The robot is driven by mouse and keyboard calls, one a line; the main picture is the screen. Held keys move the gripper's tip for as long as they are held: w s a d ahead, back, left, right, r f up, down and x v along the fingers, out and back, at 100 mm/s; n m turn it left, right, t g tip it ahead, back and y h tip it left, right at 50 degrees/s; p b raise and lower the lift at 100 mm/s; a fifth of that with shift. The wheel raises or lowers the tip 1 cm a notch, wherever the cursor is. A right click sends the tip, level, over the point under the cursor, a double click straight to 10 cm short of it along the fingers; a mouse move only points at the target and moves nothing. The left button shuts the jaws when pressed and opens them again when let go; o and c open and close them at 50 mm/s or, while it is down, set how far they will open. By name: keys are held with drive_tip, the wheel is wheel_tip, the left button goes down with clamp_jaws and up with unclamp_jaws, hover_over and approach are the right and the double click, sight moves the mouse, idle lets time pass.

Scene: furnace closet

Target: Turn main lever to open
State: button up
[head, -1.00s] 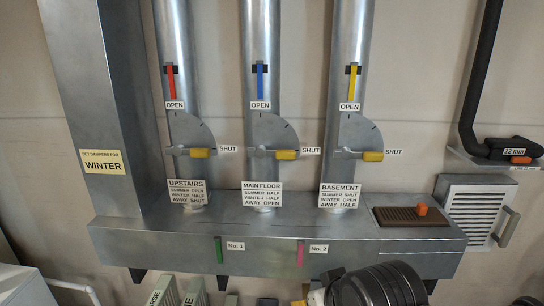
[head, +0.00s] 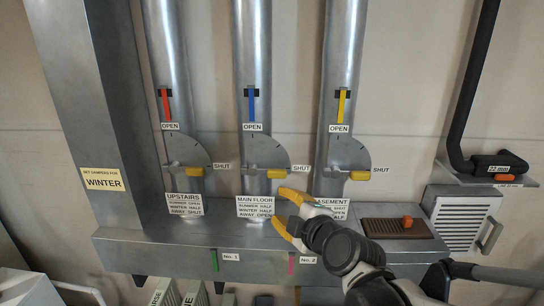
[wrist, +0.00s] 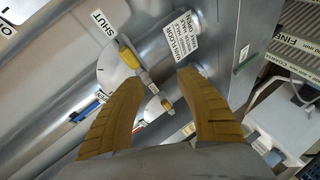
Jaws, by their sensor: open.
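The main floor lever has a yellow grip (head: 277,174) on the middle pipe. It lies level, pointing right at the SHUT label (head: 302,168). The OPEN label (head: 253,127) is above its grey quarter-round plate (head: 262,152). My gripper (head: 284,211) is open and empty, just below and right of the lever, its yellow fingers partly covering the basement label. In the wrist view, the lever's yellow grip (wrist: 128,56) shows beyond and between the open fingers (wrist: 157,80), seemingly apart from both.
The upstairs lever (head: 194,171) on the left and basement lever (head: 359,175) on the right also lie level towards SHUT. A metal duct box (head: 160,253) runs below the pipes. A brown grille (head: 385,228) with an orange knob sits at right.

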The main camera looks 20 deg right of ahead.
sight(277, 175)
drive_tip(key=w+n, duration=0.1)
drive_tip(key=w, duration=0.3)
drive_tip(key=w+d+r+t+b, duration=0.1)
drive_tip(key=w, duration=0.3)
drive_tip(key=w+n+b, duration=0.1)
drive_tip(key=w, duration=0.3)
drive_tip(key=shift+w+d+r+n+t+h, duration=0.15)
drive_tip(key=shift+w+d+n+t+h, duration=0.15)
drive_tip(key=shift+w+d+h, duration=0.1)
clamp_jaws()
